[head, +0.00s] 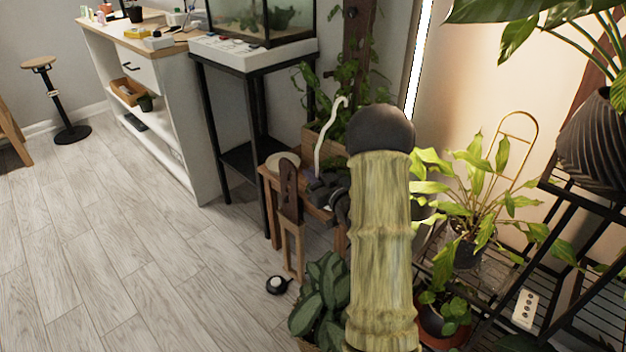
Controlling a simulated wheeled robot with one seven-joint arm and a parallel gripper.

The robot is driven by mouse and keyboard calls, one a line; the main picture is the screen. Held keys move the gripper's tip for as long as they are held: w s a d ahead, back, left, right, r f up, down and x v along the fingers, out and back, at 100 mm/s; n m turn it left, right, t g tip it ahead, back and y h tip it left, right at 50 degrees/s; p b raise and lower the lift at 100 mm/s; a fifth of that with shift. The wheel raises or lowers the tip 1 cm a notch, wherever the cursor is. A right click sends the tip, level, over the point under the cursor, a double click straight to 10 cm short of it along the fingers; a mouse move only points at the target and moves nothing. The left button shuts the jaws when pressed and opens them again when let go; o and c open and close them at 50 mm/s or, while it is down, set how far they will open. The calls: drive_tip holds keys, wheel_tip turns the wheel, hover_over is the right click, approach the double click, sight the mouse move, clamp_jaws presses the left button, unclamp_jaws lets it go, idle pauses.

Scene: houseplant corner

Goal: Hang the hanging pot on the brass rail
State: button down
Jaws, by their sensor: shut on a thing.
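My gripper (327,187) is the dark shape in the middle of the head view, partly hidden behind my own arm. It is shut at the foot of a thin white stem with a curved hook (319,146), which appears to be the hanger of the hanging pot. The hook stands upright above the gripper, with its curl at the top bending right. I cannot make out the pot's body, hidden or too small around the gripper. I cannot pick out the brass rail for certain.
A low wooden stand (266,182) is close by the gripper. Leafy plants (325,305) stand below it. Behind are an aquarium (262,18) on a black-legged stand and a white shelf unit (155,110). A black rack (575,192) with potted plants is right.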

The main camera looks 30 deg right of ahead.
idle(0.3)
drive_tip(key=c, duration=1.5)
unclamp_jaws()
drive_tip(key=shift+f, duration=0.1)
drive_tip(key=s+p, duration=0.1)
drive_tip(key=s, duration=0.3)
drive_tip(key=s+d+p, duration=0.1)
drive_tip(key=s, duration=0.3)
drive_tip(key=s+p, duration=0.1)
drive_tip(key=s, duration=0.3)
drive_tip(key=shift+d, duration=0.4)
drive_tip(key=shift+w+a, duration=0.1)
drive_tip(key=shift+w, duration=0.05)
